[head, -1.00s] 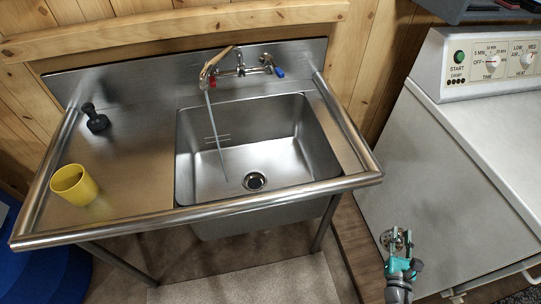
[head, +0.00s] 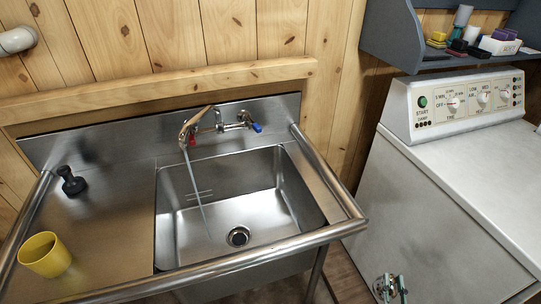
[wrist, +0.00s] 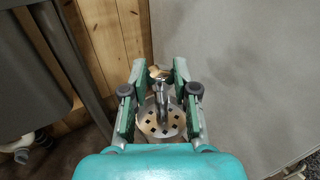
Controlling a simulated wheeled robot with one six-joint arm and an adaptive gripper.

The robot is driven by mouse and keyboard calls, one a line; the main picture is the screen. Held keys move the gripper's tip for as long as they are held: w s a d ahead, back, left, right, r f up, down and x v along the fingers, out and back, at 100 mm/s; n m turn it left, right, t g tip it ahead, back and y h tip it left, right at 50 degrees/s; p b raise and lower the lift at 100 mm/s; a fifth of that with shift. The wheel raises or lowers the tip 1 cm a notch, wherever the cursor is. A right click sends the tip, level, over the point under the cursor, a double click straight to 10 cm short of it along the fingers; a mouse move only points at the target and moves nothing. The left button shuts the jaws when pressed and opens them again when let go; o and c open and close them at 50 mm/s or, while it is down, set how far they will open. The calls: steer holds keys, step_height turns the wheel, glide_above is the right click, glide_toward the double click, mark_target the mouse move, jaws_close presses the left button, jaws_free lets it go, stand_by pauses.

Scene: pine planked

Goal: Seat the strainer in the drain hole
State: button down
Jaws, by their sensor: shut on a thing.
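My gripper (head: 393,289) shows at the bottom right of the head view, in front of the dryer. In the wrist view my gripper (wrist: 160,95) is shut on the strainer (wrist: 157,128), a round metal disc with square holes and a knob between the fingers. The strainer also shows in the head view (head: 382,284), small and partly cut off. The drain hole (head: 238,237) is a dark ring in the floor of the steel sink basin (head: 190,235). It lies well to the left of my gripper, and nothing covers it.
A yellow cup (head: 45,254) and a black stopper-like object (head: 72,182) stand on the left drainboard. The faucet (head: 218,125) hangs over the basin's back, with a thin stream below it. The sink's rolled rim (head: 345,229) and the dryer (head: 440,200) flank my gripper.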

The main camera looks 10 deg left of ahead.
steer(key=w+a+r+m+h, duration=0.3)
steer(key=w+a+r+h, duration=0.2)
steer(key=a, duration=0.2)
steer(key=shift+r+g, duration=0.15)
steer(key=shift+g, duration=0.25)
